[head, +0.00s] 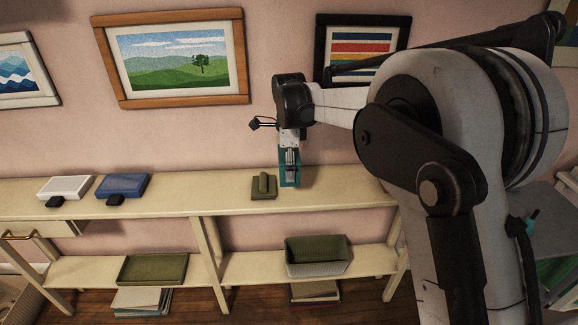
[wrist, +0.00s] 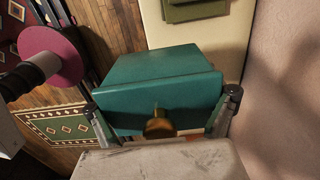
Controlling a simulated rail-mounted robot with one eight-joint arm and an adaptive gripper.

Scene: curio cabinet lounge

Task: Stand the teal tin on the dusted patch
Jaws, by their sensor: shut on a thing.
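In the wrist view the teal tin (wrist: 155,80) fills the middle, with a brass knob (wrist: 158,125) on the side facing the camera. My gripper (wrist: 165,112) has one finger on each side of it and is shut on it. I cannot tell whether the tin's bottom touches the shelf. I cannot make out the dusted patch in either view.
The cream upper shelf (head: 345,189) holds an olive block-like item (head: 264,188) just left of the tin, and a white box (head: 65,187) and a blue box (head: 123,186) farther left. The shelf right of the tin is clear. An olive tray (head: 152,268) and a ribbed bin (head: 318,257) sit below.

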